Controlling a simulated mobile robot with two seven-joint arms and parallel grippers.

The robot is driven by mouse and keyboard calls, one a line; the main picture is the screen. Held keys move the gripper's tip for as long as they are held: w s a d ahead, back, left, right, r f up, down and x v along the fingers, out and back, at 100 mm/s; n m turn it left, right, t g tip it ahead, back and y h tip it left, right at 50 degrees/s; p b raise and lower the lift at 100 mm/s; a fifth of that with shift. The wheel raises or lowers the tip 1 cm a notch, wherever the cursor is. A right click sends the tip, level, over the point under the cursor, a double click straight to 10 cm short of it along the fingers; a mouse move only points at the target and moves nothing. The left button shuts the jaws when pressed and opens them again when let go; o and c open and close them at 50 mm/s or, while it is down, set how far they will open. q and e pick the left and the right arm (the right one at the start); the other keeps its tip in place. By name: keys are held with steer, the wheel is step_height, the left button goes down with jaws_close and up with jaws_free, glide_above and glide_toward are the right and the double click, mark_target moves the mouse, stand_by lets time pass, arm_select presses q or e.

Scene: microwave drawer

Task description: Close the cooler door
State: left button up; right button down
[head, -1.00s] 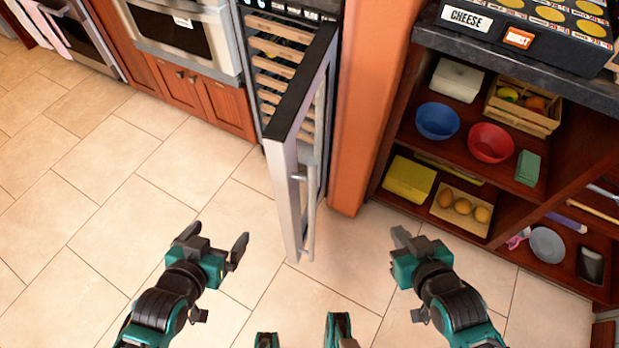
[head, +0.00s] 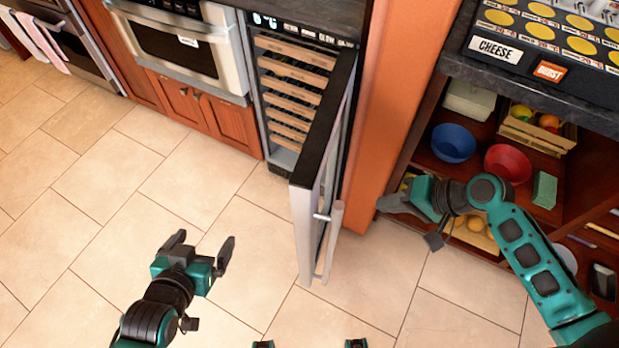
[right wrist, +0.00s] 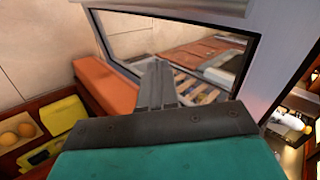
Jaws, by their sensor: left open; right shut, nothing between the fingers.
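The cooler door (head: 308,228) stands wide open, swung out from the cooler (head: 292,95), whose wooden racks show. The door has a dark top edge, a glass pane and a vertical silver handle (head: 331,240) on its right face. The door's frame and glass (right wrist: 190,45) also fill much of the right wrist view. My left gripper (head: 203,250) is open and empty, left of the door over the floor. My right gripper (head: 392,203) is shut and empty, right of the door and its handle, apart from them in the head view. Its shut fingers (right wrist: 156,85) show in the right wrist view.
An orange panel (head: 378,110) stands right of the cooler. Open shelves on the right hold a blue bowl (head: 453,143), a red bowl (head: 507,163) and a crate (head: 537,130). An oven (head: 180,45) is left of the cooler. Tiled floor (head: 120,220) left of the door is clear.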

arm_select(q)
steer(key=shift+a+f+b, duration=0.25)
steer(key=shift+f+b, duration=0.45)
steer(key=shift+f, duration=0.1)
arm_select(e)
steer(key=w+a+f, duration=0.2)
steer(key=a, duration=0.3)
steer(key=w+a+f+y, duration=0.1)
steer(key=w+a+f, duration=0.2)
steer(key=a, duration=0.3)
steer(key=shift+w+a+g, duration=0.15)
steer(key=shift+g, duration=0.15)
arm_select(q)
steer(key=shift+w+r, duration=0.1)
steer(key=shift+w, duration=0.1)
